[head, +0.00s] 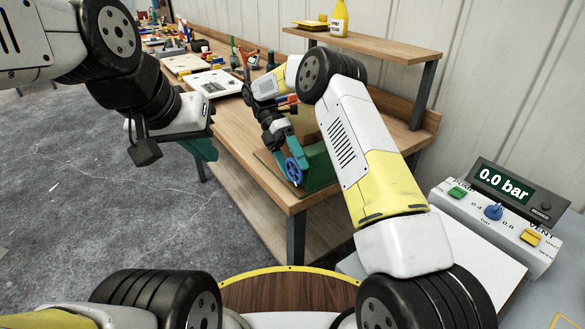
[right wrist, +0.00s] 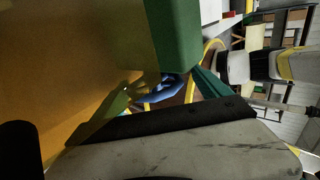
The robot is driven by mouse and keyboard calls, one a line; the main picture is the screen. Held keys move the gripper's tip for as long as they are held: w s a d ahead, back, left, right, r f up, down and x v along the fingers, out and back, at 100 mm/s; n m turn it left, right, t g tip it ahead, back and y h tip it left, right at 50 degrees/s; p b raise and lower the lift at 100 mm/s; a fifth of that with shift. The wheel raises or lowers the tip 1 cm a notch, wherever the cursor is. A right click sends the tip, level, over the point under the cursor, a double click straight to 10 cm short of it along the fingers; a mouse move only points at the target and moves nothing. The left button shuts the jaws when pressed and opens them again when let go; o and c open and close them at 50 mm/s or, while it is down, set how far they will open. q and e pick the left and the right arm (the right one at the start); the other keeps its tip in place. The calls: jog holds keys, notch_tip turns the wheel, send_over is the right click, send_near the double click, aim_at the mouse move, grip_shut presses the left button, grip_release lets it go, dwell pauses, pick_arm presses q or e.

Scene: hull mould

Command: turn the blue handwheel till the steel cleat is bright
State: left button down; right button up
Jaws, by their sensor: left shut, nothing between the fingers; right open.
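The blue handwheel (head: 293,171) is at the near corner of the wooden bench, in front of a green block (head: 320,168). My right gripper (head: 289,149) is at the handwheel. In the right wrist view, part of the blue handwheel (right wrist: 168,93) shows between the spread fingers of my right gripper (right wrist: 158,95), below the green block (right wrist: 174,36). I cannot tell whether the fingers touch its rim. My left gripper (head: 205,150) is shut and empty, out over the floor left of the bench. I cannot make out the steel cleat; my right arm hides part of the bench.
A control box (head: 490,225) at the right has a blue knob, green and yellow buttons and a display (head: 503,186) reading 0.0 bar. A raised shelf (head: 370,45) holds a yellow bottle (head: 339,18). Tools and bottles crowd the far bench (head: 235,115). The floor at left is clear.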

jog(key=r, duration=0.2)
jog(key=shift+s+a+r, duration=0.1)
jog(key=shift+s+r, duration=0.15)
jog(key=shift+r, duration=0.05)
jog(key=s+r, duration=0.1)
jog(key=s, duration=1.4)
jog(key=shift+s+r, duration=0.15)
jog(key=shift+s, duration=0.15)
